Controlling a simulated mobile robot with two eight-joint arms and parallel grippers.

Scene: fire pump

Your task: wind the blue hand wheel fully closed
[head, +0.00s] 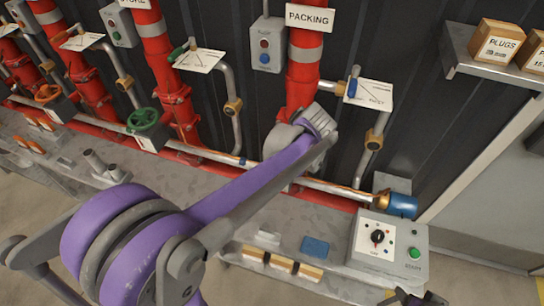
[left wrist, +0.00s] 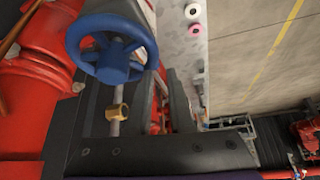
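The blue hand wheel (left wrist: 105,47) shows large at the upper left of the left wrist view, on a grey stem with a brass nut (left wrist: 118,112). In the head view my purple and grey left arm covers the place in front of the red PACKING pipe, and I cannot make out the wheel there. My left gripper (left wrist: 165,85) has its two dark fingers apart with nothing seen between them. The wheel lies beside the left finger; I cannot tell whether they touch. A dark part at the bottom right of the head view may be my right gripper (head: 416,298); its fingers are unclear.
A green hand wheel (head: 143,121) and an orange one (head: 47,93) sit on the other lines to the left. A control box (head: 388,244) with a knob and green button stands on the bench at right. A shelf (head: 500,68) with boxes is at upper right.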

